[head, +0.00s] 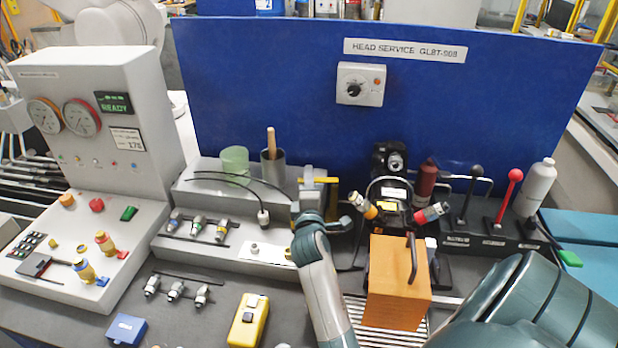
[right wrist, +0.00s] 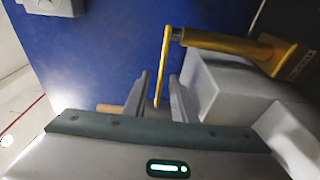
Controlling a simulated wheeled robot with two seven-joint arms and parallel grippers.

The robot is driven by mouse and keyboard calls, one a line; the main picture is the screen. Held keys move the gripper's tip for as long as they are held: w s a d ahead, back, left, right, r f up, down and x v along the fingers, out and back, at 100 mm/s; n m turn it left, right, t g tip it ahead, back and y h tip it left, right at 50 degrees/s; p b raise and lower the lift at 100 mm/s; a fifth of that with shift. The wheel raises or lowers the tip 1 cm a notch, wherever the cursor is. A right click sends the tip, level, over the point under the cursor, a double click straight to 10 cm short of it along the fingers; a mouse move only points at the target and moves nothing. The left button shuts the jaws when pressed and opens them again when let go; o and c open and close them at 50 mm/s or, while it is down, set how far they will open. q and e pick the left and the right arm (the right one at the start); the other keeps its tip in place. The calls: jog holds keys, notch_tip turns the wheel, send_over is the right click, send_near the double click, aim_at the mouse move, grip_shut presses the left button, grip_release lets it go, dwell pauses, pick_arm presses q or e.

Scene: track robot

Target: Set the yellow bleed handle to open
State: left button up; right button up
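The yellow bleed handle (head: 322,180) stands at the middle of the bench in the head view. Its bar lies roughly level there, on a yellow body that runs down behind my wrist. In the right wrist view, the thin yellow lever (right wrist: 165,62) joins a thicker yellow body (right wrist: 225,42). My right gripper (head: 308,181) is at the left end of the bar. In the right wrist view, its two fingers (right wrist: 158,97) are apart, with the lever's free end between them. I see a gap beside the lever; contact is unclear. My left gripper is out of view.
A grey block (right wrist: 215,85) sits close beside the right finger. A cup with a wooden stick (head: 272,165) stands left of the handle. An orange block (head: 398,280) and connectors stand to the right. A blue panel (head: 250,80) rises behind.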

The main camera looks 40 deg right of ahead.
grip_shut()
dwell(1.4)
